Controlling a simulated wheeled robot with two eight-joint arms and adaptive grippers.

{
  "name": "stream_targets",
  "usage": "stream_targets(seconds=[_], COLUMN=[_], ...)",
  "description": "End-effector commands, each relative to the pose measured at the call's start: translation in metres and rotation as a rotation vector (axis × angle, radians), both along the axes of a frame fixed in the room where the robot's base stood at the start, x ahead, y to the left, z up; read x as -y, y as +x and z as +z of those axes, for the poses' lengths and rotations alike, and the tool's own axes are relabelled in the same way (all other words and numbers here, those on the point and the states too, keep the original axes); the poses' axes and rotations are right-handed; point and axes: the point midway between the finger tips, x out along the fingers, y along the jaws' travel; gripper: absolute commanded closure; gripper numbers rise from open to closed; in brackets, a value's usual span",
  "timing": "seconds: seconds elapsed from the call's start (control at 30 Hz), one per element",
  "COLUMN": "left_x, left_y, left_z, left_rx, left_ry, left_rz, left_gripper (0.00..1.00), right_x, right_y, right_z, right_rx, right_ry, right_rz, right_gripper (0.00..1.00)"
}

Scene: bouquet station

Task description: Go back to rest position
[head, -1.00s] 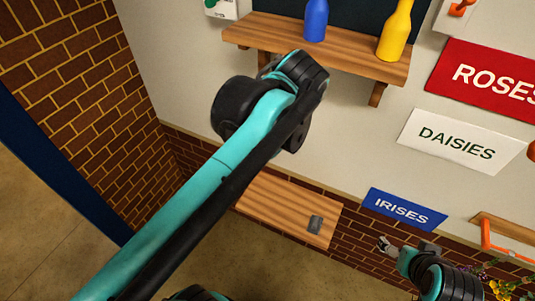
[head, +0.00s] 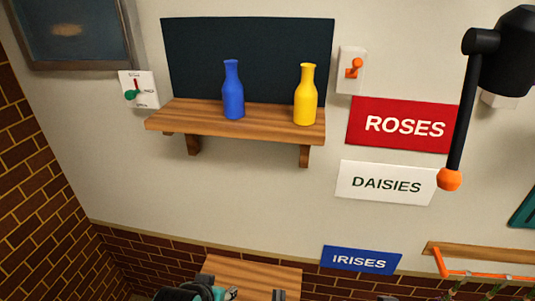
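A black and teal piece of my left arm shows at the bottom edge of the head view, with what seems to be part of the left gripper (head: 231,293) in front of the low wooden surface (head: 255,276). The frame edge cuts it off, so I cannot tell whether it is open, shut or holding anything. My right gripper cannot be made out; only a small dark bit shows at the bottom edge, right of centre.
A wooden wall shelf (head: 270,128) carries a blue bottle (head: 233,93) and a yellow bottle (head: 306,96). Right of it are an orange switch (head: 354,68) and signs for roses (head: 400,125), daisies (head: 385,184) and irises (head: 361,261). A black rod with an orange tip (head: 449,180) hangs at right.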

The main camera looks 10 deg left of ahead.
Motion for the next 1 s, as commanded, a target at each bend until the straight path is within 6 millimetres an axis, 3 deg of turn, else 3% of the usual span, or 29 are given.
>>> stream_targets(seconds=[0.03,0.3,0.9,1.0], left_x=[0.0,0.0,0.0,0.0], left_y=[0.0,0.0,0.0,0.0], left_z=[-0.023,-0.118,-0.33,-0.356], left_rx=[0.0,0.0,0.0,0.0], left_ry=[0.001,0.001,0.001,0.001], left_rz=[-0.001,-0.001,-0.001,-0.001], left_gripper=[0.54,0.54,0.54,0.54], right_x=[0.0,0.0,0.0,0.0], right_y=[0.0,0.0,0.0,0.0], right_z=[-0.023,-0.119,-0.33,-0.356], right_rx=[0.0,0.0,0.0,0.0], right_ry=[0.0,0.0,0.0,0.0], right_rz=[0.0,0.0,0.0,0.0], right_gripper=[0.2,0.2,0.2,0.2])
